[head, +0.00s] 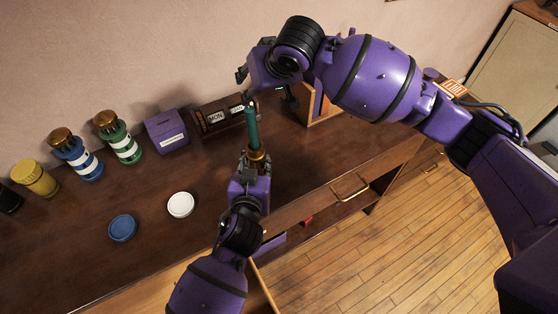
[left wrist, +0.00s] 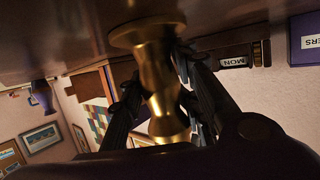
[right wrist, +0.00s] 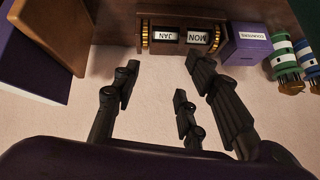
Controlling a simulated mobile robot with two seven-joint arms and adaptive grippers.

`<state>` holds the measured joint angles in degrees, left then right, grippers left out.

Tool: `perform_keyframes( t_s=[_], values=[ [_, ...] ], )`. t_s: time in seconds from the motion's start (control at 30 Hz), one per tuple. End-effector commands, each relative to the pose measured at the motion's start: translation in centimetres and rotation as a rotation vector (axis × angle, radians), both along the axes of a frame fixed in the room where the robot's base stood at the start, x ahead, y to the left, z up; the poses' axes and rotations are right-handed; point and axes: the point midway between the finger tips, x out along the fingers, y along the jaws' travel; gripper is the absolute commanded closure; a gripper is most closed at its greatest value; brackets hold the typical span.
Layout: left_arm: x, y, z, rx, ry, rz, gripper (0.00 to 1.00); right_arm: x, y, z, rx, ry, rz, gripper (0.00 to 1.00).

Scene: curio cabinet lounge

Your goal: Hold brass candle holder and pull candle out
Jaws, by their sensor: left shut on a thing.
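The teal candle (head: 252,124) stands upright in the brass candle holder (head: 257,156) near the front of the brown cabinet top. My left gripper (head: 256,168) is shut around the holder. In the left wrist view, its dark fingers (left wrist: 160,105) lie on both sides of the brass body (left wrist: 158,75), whose base is at or close to the wood; contact there is unclear. My right gripper (head: 265,88) is near the candle's top end, fingers spread.
A calendar block (head: 217,115), a purple box (head: 167,130), and green (head: 119,138), blue (head: 76,154) and yellow (head: 35,178) jars line the back. White (head: 181,205) and blue (head: 123,228) discs lie left of the holder.

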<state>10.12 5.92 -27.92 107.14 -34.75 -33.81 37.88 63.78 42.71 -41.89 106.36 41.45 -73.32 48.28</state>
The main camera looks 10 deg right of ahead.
Motion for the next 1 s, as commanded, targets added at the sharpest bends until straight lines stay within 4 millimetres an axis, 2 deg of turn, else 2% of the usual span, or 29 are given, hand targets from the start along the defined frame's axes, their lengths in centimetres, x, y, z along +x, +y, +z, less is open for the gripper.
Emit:
perform_keyframes(
  t_s=[0.03, 0.2, 0.47, 0.7, 0.77, 0.9, 1.0],
  values=[
    [-0.3, 0.2, -0.9, 0.003, 0.018, 0.003, 1.0, -0.3, -0.1, -1.6, 0.02, -0.047, -0.001, 0.6],
    [-0.3, 0.2, -0.9, 0.003, 0.018, 0.003, 1.0, -1.3, -0.9, -4.1, 0.089, -0.22, -0.019, 0.6],
    [-0.3, 0.2, -0.9, 0.003, 0.018, 0.004, 1.0, -5.3, -3.4, -5.7, 0.151, -0.47, -0.046, 0.6],
    [-0.3, 0.2, -0.9, 0.003, 0.018, 0.004, 1.0, -11.3, -6.2, -5.6, 0.146, -0.676, -0.051, 0.6],
    [-0.3, 0.2, -0.9, 0.003, 0.018, 0.004, 1.0, -13.4, -5.9, -5.2, 0.149, -0.719, -0.038, 0.6],
    [-0.3, 0.2, -0.9, 0.003, 0.018, 0.003, 1.0, -18.3, -4.1, -3.5, 0.168, -0.801, -0.004, 0.6],
    [-0.3, 0.2, -0.9, 0.003, 0.018, 0.003, 1.0, -20.7, -3.4, -2.2, 0.17, -0.846, 0.008, 0.6]
  ],
)
